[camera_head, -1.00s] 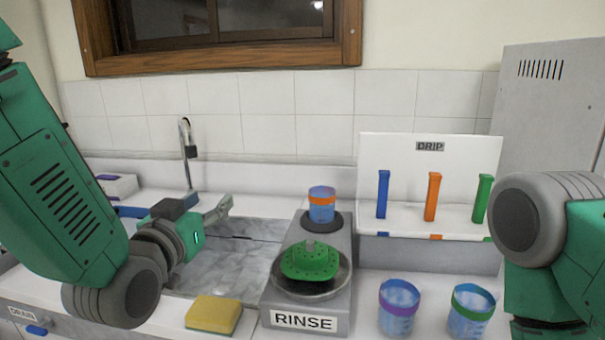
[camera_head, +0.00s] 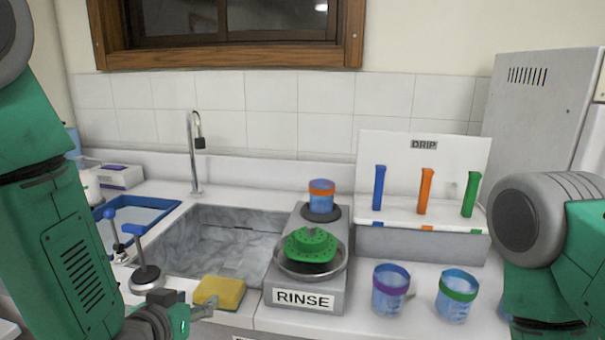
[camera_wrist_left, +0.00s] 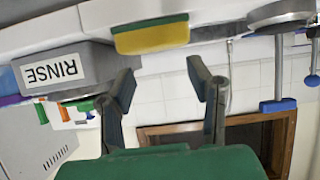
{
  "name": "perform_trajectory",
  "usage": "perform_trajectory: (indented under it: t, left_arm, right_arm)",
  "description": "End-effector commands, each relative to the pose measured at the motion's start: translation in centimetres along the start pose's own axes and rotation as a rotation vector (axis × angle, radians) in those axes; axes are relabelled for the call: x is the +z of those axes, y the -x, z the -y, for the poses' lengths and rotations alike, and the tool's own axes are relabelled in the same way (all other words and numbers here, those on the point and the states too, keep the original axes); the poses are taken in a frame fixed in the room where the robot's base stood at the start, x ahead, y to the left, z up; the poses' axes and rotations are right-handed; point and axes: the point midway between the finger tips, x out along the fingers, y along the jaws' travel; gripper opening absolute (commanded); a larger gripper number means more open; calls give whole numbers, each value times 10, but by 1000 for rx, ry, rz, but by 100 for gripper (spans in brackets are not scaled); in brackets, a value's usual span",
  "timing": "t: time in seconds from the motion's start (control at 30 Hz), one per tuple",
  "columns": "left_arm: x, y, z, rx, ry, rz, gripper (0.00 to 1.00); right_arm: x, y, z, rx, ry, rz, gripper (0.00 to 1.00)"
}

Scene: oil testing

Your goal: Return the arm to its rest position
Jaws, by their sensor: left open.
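My left arm (camera_head: 75,250) comes down along the left side of the head view. Its gripper (camera_head: 205,308) is low, in front of the counter's front edge and just below the yellow-green sponge (camera_head: 220,292). In the left wrist view the two fingers of the gripper (camera_wrist_left: 163,82) stand apart with nothing between them. The sponge also shows there (camera_wrist_left: 150,35), beyond the fingertips. Part of my right arm (camera_head: 545,240) shows at the right edge. Its gripper is outside the frames.
The sink (camera_head: 215,245) is behind the sponge. The RINSE stand (camera_head: 305,297) holds a green part (camera_head: 311,246) and an orange-banded cup (camera_head: 321,197). Two cups (camera_head: 390,290) (camera_head: 457,295) stand to its right, before the DRIP rack (camera_head: 425,180). Blue-handled levers (camera_head: 142,262) stand left.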

Motion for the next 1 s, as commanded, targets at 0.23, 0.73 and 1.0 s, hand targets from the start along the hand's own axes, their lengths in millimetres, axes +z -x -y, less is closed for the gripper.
perform_trajectory:
  t: [0.23, 0.73, 1.0]
  left_arm:
    - [174, 29, 17, -37, 17, 441, 46]
    - [371, 162, 54, -76, 66, 1049, 46]
    - [369, 163, 48, -85, 59, 1055, 46]
  right_arm:
    - [0, -6, 0, 1, -1, 0, 40]
    - [0, -11, 0, 1, -1, 0, 40]
    - [0, -11, 0, 0, -1, 0, 40]
